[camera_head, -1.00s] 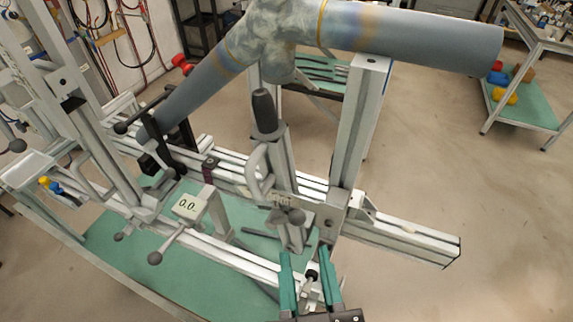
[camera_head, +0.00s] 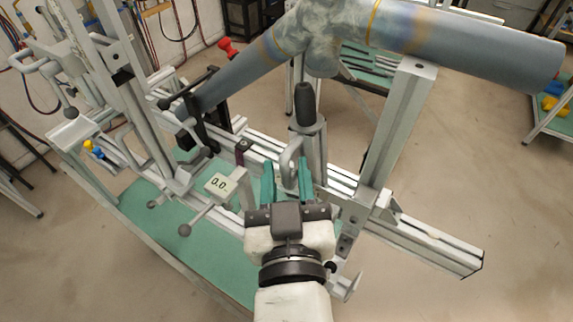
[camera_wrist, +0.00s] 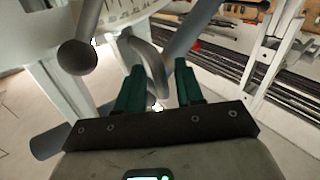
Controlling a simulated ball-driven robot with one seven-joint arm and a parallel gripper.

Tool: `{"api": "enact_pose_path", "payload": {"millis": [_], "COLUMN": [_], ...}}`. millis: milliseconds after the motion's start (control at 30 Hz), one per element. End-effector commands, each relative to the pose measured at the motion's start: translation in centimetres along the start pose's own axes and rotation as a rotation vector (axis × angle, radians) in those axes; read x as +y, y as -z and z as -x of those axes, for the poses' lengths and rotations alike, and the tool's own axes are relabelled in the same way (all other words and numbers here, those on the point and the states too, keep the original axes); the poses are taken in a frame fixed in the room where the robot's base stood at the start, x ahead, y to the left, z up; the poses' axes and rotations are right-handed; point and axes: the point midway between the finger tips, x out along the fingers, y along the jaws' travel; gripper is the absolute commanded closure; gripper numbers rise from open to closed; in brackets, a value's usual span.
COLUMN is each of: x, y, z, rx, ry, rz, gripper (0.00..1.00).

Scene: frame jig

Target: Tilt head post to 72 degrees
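A short upright post with a black top grip (camera_head: 305,105) stands on the jig's rail; I take it for the head post. It looks upright, and its exact angle cannot be read by eye. A grey curved handle (camera_head: 291,155) is on its near side. My gripper (camera_head: 286,178) has teal fingers, spread apart with nothing clamped. They point at the grey handle. In the wrist view the handle (camera_wrist: 152,62) shows between and beyond the fingertips (camera_wrist: 158,75); contact cannot be told.
A large grey frame tube (camera_head: 460,45) spans the top, beside a tall aluminium post (camera_head: 400,125). The aluminium rail (camera_head: 430,245) runs out to the right. A ball-ended lever (camera_head: 195,222) juts out left of my gripper. Open floor lies at the right.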

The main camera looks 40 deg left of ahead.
Motion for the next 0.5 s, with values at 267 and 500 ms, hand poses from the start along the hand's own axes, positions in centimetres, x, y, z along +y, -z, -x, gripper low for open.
{"api": "enact_pose_path", "payload": {"millis": [267, 500], "x": [-0.02, 0.00], "y": [-0.04, -0.04], "z": [-0.72, -0.69], "rx": [0.000, 0.000], "ry": [0.001, 0.000], "rz": [-0.001, 0.000], "gripper": [0.63, 0.75]}}
